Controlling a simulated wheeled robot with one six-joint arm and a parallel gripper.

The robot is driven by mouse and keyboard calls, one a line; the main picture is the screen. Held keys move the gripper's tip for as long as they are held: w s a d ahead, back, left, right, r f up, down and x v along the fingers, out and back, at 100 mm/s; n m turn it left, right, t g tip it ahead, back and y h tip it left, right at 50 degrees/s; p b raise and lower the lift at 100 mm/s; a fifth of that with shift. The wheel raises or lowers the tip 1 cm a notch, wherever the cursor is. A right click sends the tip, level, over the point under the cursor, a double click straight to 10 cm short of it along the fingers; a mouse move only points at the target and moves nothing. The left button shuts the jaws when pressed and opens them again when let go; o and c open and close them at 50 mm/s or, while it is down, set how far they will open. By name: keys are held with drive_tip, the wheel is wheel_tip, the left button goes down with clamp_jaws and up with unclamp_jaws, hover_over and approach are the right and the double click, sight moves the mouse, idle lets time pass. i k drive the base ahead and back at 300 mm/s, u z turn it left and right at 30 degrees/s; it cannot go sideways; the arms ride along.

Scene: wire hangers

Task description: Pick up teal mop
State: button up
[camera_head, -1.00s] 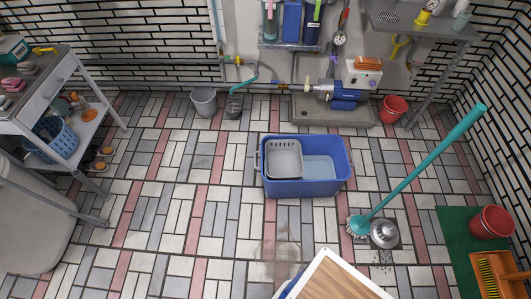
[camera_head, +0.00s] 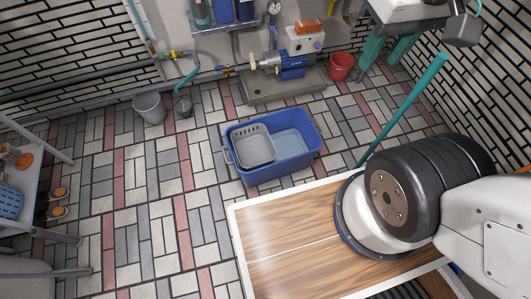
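The teal mop (camera_head: 410,100) leans at a slant on the right side of the room. Its long teal handle runs from the upper right down towards the floor right of the blue tub. The mop's head is hidden behind my arm and the wooden deck of my base. My arm (camera_head: 430,190) fills the lower right, with its thick black joint just in front of the mop's lower end in the picture. My gripper is not in view, so I cannot see whether it holds anything.
A blue tub (camera_head: 262,176) with a grey basket (camera_head: 251,146) stands mid-floor. A grey bucket (camera_head: 149,107), a pump (camera_head: 292,66) on a low tray and a red bucket (camera_head: 341,66) line the back. A shelf cart (camera_head: 30,150) is left.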

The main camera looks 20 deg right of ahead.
sight(440, 58)
drive_tip(key=u, duration=0.2)
drive_tip(key=k, duration=0.1)
drive_tip(key=z, duration=2.1)
drive_tip(key=k, duration=0.6)
drive_tip(key=z, duration=0.35)
